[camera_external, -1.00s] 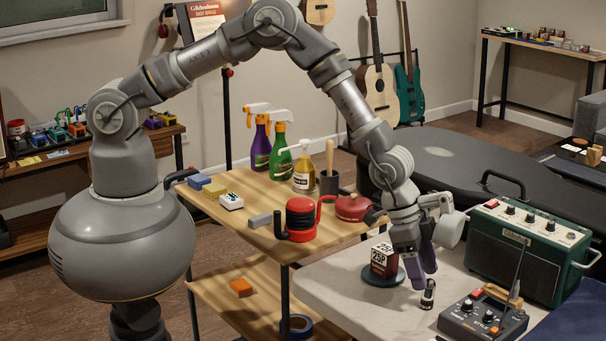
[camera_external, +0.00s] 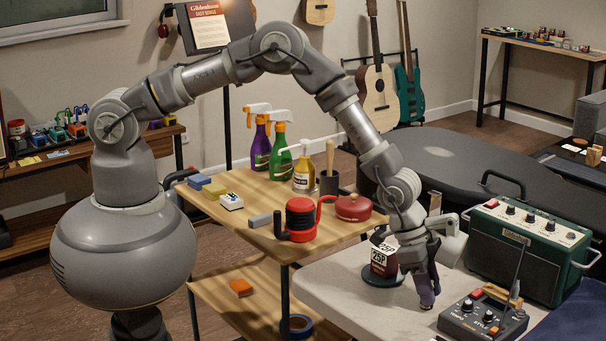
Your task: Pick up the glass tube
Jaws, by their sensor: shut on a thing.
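My gripper (camera_external: 428,298), with purple-grey fingers, is low over the front of the pale table and is shut on the glass tube. The fingers hide nearly all of the tube, a small dark and silvery cylinder. Only a dark bit shows below the fingertips. I cannot tell whether the tube touches the table.
A dark red box (camera_external: 383,263) marked 25P stands on a round dark dish (camera_external: 372,279) left of my gripper. A pedal (camera_external: 483,317) and a green amplifier (camera_external: 515,255) stand to the right. The pale table (camera_external: 335,290) is clear at front left.

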